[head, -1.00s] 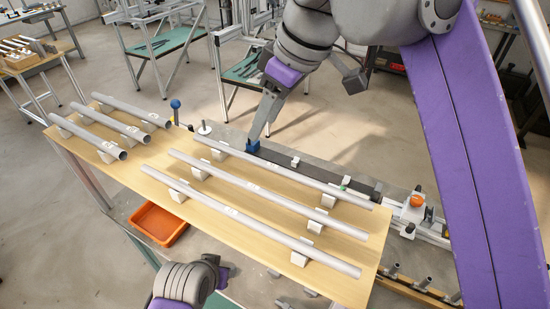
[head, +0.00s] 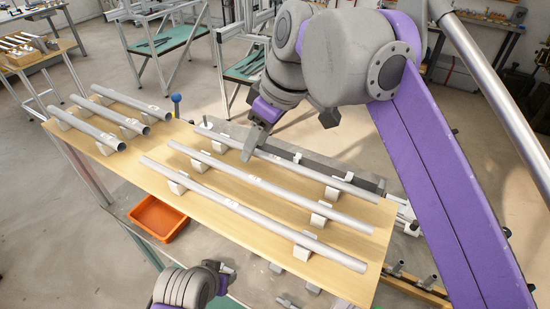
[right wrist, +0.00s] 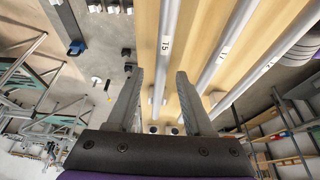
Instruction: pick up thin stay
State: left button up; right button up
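Three long grey tubes lie side by side on white supports on the wooden table: the far tube (head: 300,168), the middle tube (head: 270,187) and the front tube (head: 250,213). The far one looks slimmest, fitting the thin stay, and bears a small label in the right wrist view (right wrist: 166,40). My right gripper (head: 256,143) is over the far tube. In the right wrist view its fingers (right wrist: 160,95) are apart, with that tube running between their tips and nothing held. My left gripper (head: 222,275) is low at the front, clear of the tubes; its opening is unclear.
Several shorter tubes (head: 97,124) lie on the table's left part. An orange bin (head: 158,218) stands below the front edge. Bare wood separates the tube groups.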

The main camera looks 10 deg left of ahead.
grip_shut()
jog(key=shift+s, duration=0.1)
